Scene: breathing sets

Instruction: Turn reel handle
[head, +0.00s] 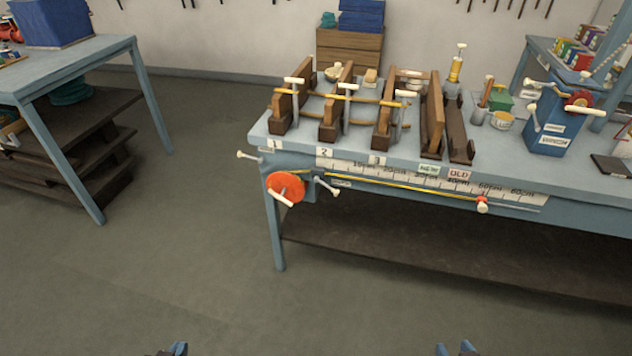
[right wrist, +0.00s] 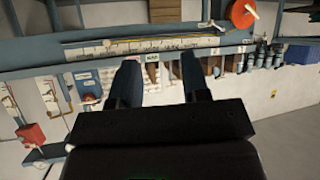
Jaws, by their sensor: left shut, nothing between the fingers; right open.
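An orange reel (head: 286,187) with a pale handle (head: 283,198) is mounted on the front left of the blue workbench, below its top. It also shows at the upper right of the right wrist view (right wrist: 242,14), which looks upside down.
The workbench (head: 480,165) carries wooden clamp frames, a blue winch box (head: 556,118) and small tools. Metal levers (head: 326,186) stick out of the bench front near the reel. A second blue table (head: 70,65) stands at left. The floor in front is clear.

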